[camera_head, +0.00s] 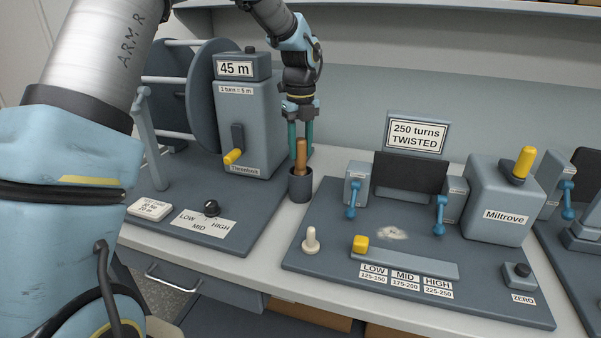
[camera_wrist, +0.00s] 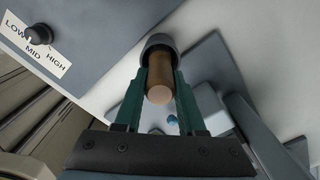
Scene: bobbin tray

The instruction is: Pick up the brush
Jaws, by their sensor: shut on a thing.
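The brush shows as a brown wooden handle (camera_head: 301,155) standing upright in a dark grey cup (camera_head: 300,186) on the bench. Its lower end is hidden inside the cup. My gripper (camera_head: 300,148) points down from above, with its teal fingers shut on the handle. In the wrist view the round handle end (camera_wrist: 160,94) sits between the two fingers, and the cup (camera_wrist: 160,46) surrounds its far end.
A reel machine (camera_head: 245,115) with a yellow-tipped crank stands left of the cup. To the right is a base plate (camera_head: 330,257) with blue clamps, a yellow slider (camera_head: 361,243), a white peg (camera_head: 311,239) and pale fluff (camera_head: 391,233). The Miltrove box (camera_head: 497,205) stands further right.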

